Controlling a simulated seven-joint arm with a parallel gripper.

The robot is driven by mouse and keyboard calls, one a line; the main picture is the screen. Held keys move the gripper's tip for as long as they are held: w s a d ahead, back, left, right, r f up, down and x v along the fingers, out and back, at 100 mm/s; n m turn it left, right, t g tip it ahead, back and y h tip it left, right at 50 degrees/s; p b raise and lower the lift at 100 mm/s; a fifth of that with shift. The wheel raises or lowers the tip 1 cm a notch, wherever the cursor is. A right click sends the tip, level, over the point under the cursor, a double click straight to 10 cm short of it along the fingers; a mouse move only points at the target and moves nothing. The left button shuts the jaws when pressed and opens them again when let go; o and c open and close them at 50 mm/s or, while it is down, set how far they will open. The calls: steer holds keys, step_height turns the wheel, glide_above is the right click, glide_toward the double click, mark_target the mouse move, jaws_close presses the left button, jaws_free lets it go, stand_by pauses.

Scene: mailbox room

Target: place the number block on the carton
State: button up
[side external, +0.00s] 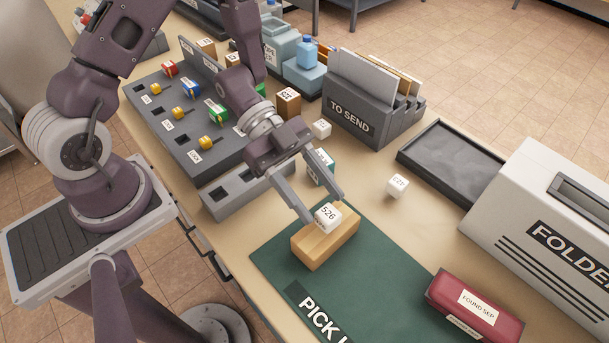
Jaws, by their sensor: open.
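A white number block (327,216) marked 526 rests on top of the tan carton (322,247). The carton lies on the dark green mat (375,272). My gripper (325,209) is open, with its two fingertips on either side of the number block. Whether either finger touches the block, I cannot tell. Another white number block (397,185) sits alone on the table to the right, and one more white block (321,128) sits farther back. A teal block (321,168) stands behind my fingers, partly hidden by them.
A grey TO SEND rack (352,122) holds envelopes at the back. A dark tray (450,158) and a folder machine (545,215) stand right. A red case (473,305) lies on the mat's right edge. A grey slotted panel (180,135) with coloured pieces is left.

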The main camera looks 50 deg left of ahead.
steer(key=v, duration=1)
steer(key=w+a+r+n+t+y, duration=0.2)
steer(key=w+t+y, duration=0.1)
steer(key=w, duration=0.2)
steer(key=w+a+r+n+t+y, duration=0.1)
steer(key=w+a+t+y, duration=0.15)
steer(key=w, duration=0.25)
steer(key=a+r+n+t+y, duration=0.5)
steer(key=a+r+n+y, duration=0.25)
steer(key=r, duration=0.25)
steer(key=s+d+r+n+g, duration=0.1)
steer(key=s+d+n+g, duration=0.1)
steer(key=s, duration=0.8)
steer(key=s+d+r+n+g, duration=0.1)
steer(key=s+d+n+g, duration=0.2)
steer(key=s, duration=0.8)
steer(key=shift+d+n, duration=0.4)
steer(key=shift+n, duration=0.85)
